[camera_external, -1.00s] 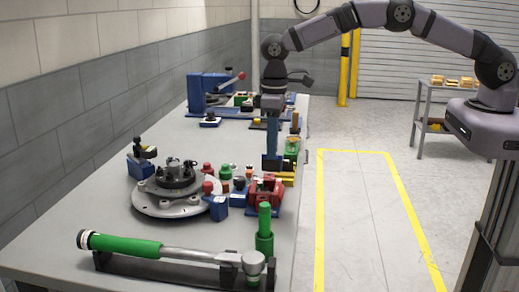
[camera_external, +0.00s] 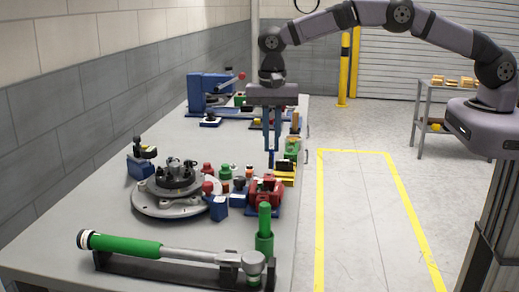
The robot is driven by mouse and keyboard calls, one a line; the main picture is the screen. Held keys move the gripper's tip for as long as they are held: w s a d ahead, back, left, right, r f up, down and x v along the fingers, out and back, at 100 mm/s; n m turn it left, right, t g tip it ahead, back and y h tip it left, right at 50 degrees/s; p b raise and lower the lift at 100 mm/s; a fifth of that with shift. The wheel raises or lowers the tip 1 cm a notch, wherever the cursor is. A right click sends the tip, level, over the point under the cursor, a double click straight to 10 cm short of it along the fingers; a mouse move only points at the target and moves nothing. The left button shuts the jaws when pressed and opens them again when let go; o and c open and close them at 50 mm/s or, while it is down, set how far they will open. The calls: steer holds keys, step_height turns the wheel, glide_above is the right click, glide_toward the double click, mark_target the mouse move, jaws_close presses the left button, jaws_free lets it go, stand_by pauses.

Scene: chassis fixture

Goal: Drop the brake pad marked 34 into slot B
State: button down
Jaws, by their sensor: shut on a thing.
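My gripper (camera_external: 271,150) points straight down over the right side of the bench. Its two blue fingers show side by side with a narrow gap higher up. They are shut on a small thin dark-blue piece (camera_external: 271,160) at the tips, which looks like the brake pad. It is too small to read a number on it. Just below and right of the tips are a black block (camera_external: 285,166) and a yellow part (camera_external: 286,180). I cannot tell whether the held piece touches them. No slot letter is readable, so I cannot tell which place is slot B.
A round grey hub fixture (camera_external: 150,207) stands left, and a red vise-like block (camera_external: 266,191) stands nearer. A green upright cylinder (camera_external: 265,220) and a green-handled torque wrench (camera_external: 125,245) are at the front. A blue lever press (camera_external: 207,92) is at the back.

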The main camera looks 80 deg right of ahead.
mark_target(272, 147)
steer(key=shift+m, duration=0.5)
steer(key=shift+f, duration=0.1)
steer(key=shift+f+b, duration=1.75)
steer(key=shift+f, duration=0.45)
steer(key=shift+f, duration=0.15)
steer(key=shift+f+b, duration=0.7)
steer(key=shift+f, duration=0.55)
steer(key=shift+f+b, duration=0.45)
steer(key=shift+f, duration=0.3)
steer(key=shift+f+b, duration=0.3)
steer(key=shift+f, duration=0.35)
